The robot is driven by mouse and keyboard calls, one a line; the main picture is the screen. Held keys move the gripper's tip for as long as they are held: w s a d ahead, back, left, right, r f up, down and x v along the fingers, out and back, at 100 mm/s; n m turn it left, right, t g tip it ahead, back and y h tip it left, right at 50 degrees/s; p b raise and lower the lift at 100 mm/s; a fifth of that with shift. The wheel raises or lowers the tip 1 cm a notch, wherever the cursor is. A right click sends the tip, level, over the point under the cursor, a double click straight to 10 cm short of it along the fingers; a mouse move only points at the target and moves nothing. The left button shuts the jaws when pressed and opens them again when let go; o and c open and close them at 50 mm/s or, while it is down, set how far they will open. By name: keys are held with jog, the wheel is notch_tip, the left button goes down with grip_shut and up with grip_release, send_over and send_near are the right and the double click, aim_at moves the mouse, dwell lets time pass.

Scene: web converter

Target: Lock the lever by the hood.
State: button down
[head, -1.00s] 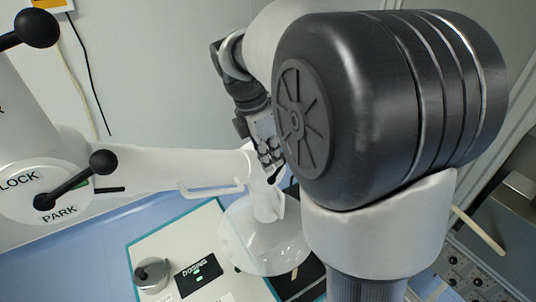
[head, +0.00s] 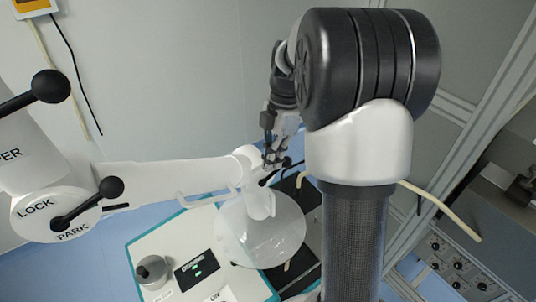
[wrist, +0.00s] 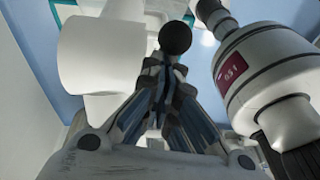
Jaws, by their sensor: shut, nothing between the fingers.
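The clear round hood (head: 262,240) hangs below the end of a white arm, over the panel. A black ball knob (wrist: 175,38) shows in the wrist view just beyond my fingertips; I cannot tell whether they touch it. In the head view a small dark lever (head: 266,180) is by the joint above the hood, partly hidden by my gripper. My gripper (head: 271,160) is beside that joint; in the wrist view (wrist: 163,68) its fingers are closed together and empty.
At the left, a black-knobbed lever (head: 88,203) sits on a white joint marked LOCK and PARK. Another black knob (head: 50,86) is above it. A white handle (head: 205,197) is left of the hood.

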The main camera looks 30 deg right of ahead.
jog(key=shift+d+f, duration=0.2)
jog(key=shift+d, duration=0.2)
dwell(0.5)
